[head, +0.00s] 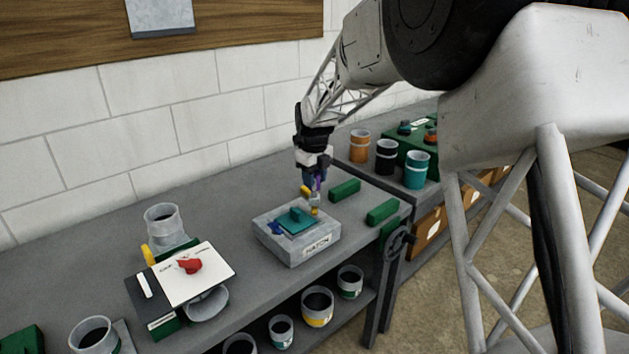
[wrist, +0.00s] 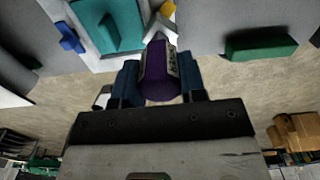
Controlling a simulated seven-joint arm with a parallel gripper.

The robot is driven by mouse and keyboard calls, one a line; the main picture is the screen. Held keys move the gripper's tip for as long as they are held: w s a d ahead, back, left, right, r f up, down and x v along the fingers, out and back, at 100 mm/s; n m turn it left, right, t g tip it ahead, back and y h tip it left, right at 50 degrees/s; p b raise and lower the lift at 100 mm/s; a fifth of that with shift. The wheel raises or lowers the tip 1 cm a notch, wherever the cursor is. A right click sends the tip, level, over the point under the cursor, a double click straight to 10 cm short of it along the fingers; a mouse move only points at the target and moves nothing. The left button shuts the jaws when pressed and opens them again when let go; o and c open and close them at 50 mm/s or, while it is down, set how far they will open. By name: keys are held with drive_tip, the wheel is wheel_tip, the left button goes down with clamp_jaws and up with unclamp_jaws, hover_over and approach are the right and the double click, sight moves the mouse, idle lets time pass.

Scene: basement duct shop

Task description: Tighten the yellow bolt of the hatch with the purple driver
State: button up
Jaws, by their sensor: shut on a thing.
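The hatch (head: 325,243) is a grey block labelled HATCH with a teal cover (head: 297,220) on top; the cover also shows in the wrist view (wrist: 112,32). My gripper (head: 316,179) is above the hatch's right back side, shut on the purple driver (wrist: 158,72), whose handle sits between the blue fingers. The yellow bolt (head: 315,211) stands at that corner, just under the driver; yellow also shows beyond the driver's end in the wrist view (wrist: 167,8). I cannot tell whether the tip touches the bolt. A blue bolt (head: 275,228) is on the hatch's left.
Green blocks (head: 345,190) lie right of the hatch. A white board (head: 215,270) with a red thing (head: 189,264) is to the left. Orange, black and teal cups (head: 415,170) stand at the back right. Several pots (head: 317,306) stand on the lower shelf.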

drive_tip(key=shift+r, duration=1.95)
drive_tip(key=shift+o, duration=1.1)
drive_tip(key=shift+c, duration=1)
drive_tip(key=shift+r+n, duration=0.3)
drive_tip(key=shift+r, duration=0.75)
drive_tip(key=shift+f, duration=0.15)
drive_tip(key=shift+f, duration=2.4)
